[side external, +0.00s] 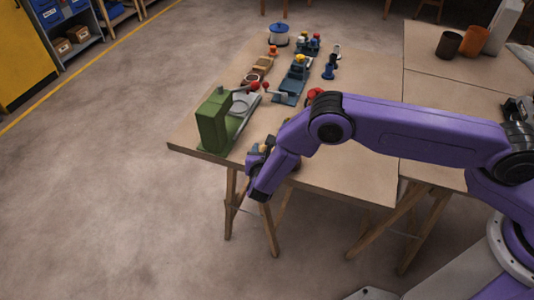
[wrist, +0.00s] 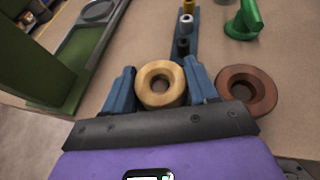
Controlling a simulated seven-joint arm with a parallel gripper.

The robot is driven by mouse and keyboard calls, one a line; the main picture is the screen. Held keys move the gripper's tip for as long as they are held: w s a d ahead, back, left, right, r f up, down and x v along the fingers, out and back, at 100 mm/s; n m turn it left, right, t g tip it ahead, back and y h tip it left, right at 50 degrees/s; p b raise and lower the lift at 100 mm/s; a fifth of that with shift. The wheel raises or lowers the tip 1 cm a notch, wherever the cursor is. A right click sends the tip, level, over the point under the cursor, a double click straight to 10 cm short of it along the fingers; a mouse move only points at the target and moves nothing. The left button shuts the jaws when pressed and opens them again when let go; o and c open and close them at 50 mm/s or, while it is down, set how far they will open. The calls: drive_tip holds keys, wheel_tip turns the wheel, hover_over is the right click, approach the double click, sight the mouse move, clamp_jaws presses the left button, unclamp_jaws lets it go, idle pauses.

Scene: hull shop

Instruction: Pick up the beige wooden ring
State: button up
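The beige wooden ring (wrist: 148,95) lies flat on the table in the wrist view, its hole facing up. My gripper (wrist: 160,82) has its two blue fingers on either side of the ring, one left and one right. The fingers stand apart, with only a very thin gap or none between each finger and the ring. I see no clear sign of a squeeze. In the side external view my gripper (side external: 262,158) is low at the table's near edge, and my arm largely hides the ring there.
A dark brown ring (wrist: 231,91) lies just right of my right finger. A green block-shaped machine (side external: 213,122) stands close on the left. A blue holder with pegs (wrist: 184,45) and a green piece (wrist: 244,22) are beyond. Several small parts stand farther back on the table (side external: 350,150).

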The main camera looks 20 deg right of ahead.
drive_tip(key=shift+c, duration=1)
drive_tip(key=shift+r, duration=0.1)
